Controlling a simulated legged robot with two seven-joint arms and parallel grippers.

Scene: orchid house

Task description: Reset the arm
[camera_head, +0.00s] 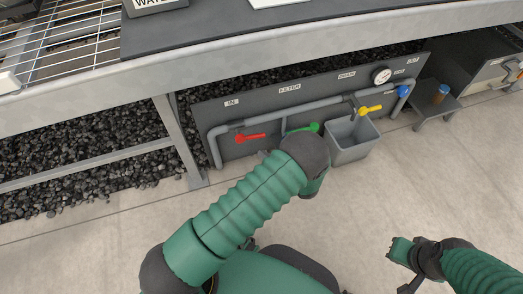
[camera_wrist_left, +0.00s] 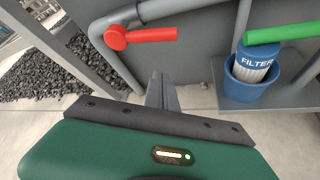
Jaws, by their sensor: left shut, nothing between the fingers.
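My left arm reaches from the bottom left of the head view toward the pipe panel (camera_head: 215,112). Its dark joint hides most of the left gripper there. In the left wrist view the left gripper (camera_wrist_left: 161,88) is shut and empty, its fingers together in front of the panel. They are below and right of the red valve handle (camera_wrist_left: 148,35) and apart from it. The green valve handle (camera_wrist_left: 285,34) is to their right. My right arm's end (camera_head: 412,262) is low at the right of the head view, over bare floor; its finger state is unclear.
A blue bucket (camera_wrist_left: 234,88) with a filter cartridge (camera_wrist_left: 253,62) stands right of the left gripper. A grey bin (camera_head: 349,153) sits below the yellow handle (camera_head: 370,110). A bench leg (camera_head: 178,135) stands left of the panel. The concrete floor in front is open.

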